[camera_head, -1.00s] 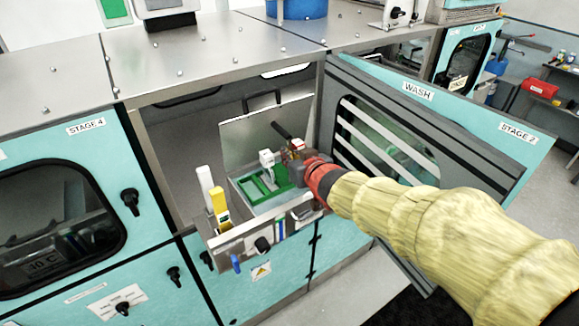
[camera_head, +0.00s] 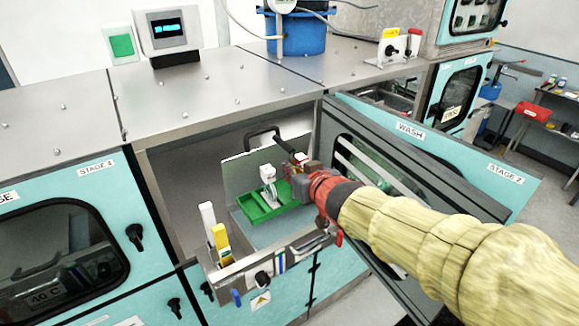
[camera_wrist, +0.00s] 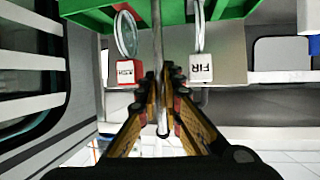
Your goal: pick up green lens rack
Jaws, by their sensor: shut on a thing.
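The green lens rack (camera_head: 262,210) is a shallow green tray with a white tag standing up from it in the head view. It hangs in the open compartment, raised above the pale floor of the bay. My gripper (camera_head: 304,174) is beside its right end. In the wrist view the gripper (camera_wrist: 162,92) is shut on a thin upright bar of the rack. The green rack body (camera_wrist: 225,9) shows at the top edge of that view. A white tag marked FIR (camera_wrist: 201,68) and a red-and-white tag (camera_wrist: 126,72) hang on either side of the bar.
The bay's front ledge (camera_head: 268,262) holds a white and a yellow upright block (camera_head: 221,243). A raised lid (camera_head: 250,170) with a black handle is behind the rack.

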